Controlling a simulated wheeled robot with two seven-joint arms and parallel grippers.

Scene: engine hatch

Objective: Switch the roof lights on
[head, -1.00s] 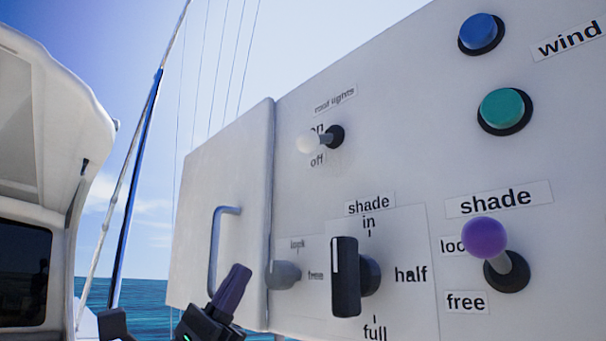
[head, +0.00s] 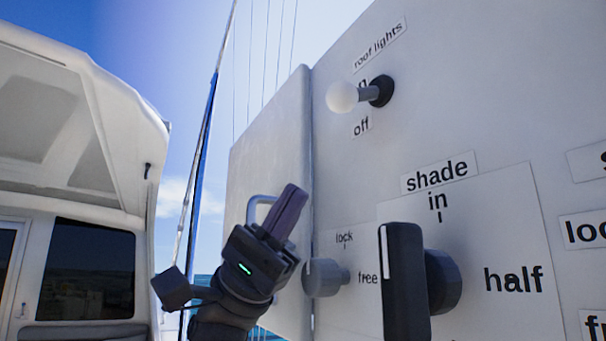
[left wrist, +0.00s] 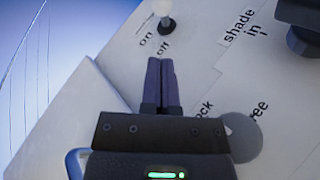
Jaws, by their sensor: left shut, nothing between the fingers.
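The roof lights switch is a toggle with a white ball tip (head: 343,97) on a dark round base, set high on the white panel. Its "roof lights" label (head: 379,43) is above it, with "on" partly hidden behind the lever and "off" (head: 361,126) below. In the left wrist view the toggle (left wrist: 164,12) is at the top edge, beyond my fingertips. My left gripper (head: 292,198) is shut and empty, below and left of the toggle, apart from it, its fingers pointing up. My right gripper is not in view.
A grey lock knob (head: 325,278) and a black shade selector knob (head: 404,280) stick out below the toggle. A door or cover with a metal handle (head: 262,205) is left of the panel, behind my left gripper. Open air lies left of it.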

